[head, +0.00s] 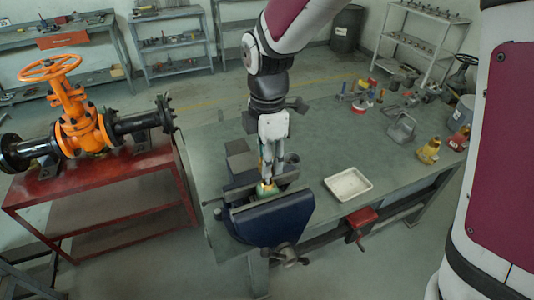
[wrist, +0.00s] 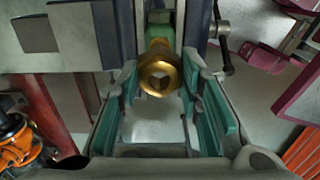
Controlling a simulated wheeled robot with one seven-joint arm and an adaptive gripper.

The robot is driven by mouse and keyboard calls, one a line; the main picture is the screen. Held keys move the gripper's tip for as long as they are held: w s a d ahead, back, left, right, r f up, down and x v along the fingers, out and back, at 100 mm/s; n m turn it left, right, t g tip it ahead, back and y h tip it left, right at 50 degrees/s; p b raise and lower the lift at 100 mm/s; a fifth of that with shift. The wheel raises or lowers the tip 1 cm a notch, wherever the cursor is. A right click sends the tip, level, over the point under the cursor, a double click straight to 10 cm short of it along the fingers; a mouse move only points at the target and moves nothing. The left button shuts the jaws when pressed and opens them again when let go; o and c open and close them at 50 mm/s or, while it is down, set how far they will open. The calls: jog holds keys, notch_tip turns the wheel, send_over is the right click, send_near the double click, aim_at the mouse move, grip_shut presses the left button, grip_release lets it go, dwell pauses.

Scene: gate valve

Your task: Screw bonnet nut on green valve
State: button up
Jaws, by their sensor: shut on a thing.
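The green valve (head: 266,189) sits clamped between the jaws of the blue bench vise (head: 272,221) in the head view. A bit of its green body (wrist: 160,32) shows behind the brass in the wrist view. The brass bonnet nut (wrist: 160,72) is a round golden ring with a dark opening, in line with the valve. My gripper (head: 267,177) points down over the vise. In the wrist view its teal-padded fingers (wrist: 160,85) stand on both sides of the nut and are shut on it. Whether the threads are engaged cannot be told.
The vise jaws rise close around my fingertips. A white tray (head: 348,184) lies right of the vise on the green workbench (head: 325,140). A large orange valve (head: 80,125) stands on a red table at left.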

jog(key=shift+f+b, duration=0.6)
jog(key=shift+f, duration=2.2)
grip_shut()
dwell(2.8)
jog(key=o, duration=1.3)
grip_release()
jog(key=shift+r+p, duration=1.2)
jog(key=shift+r, duration=2.35)
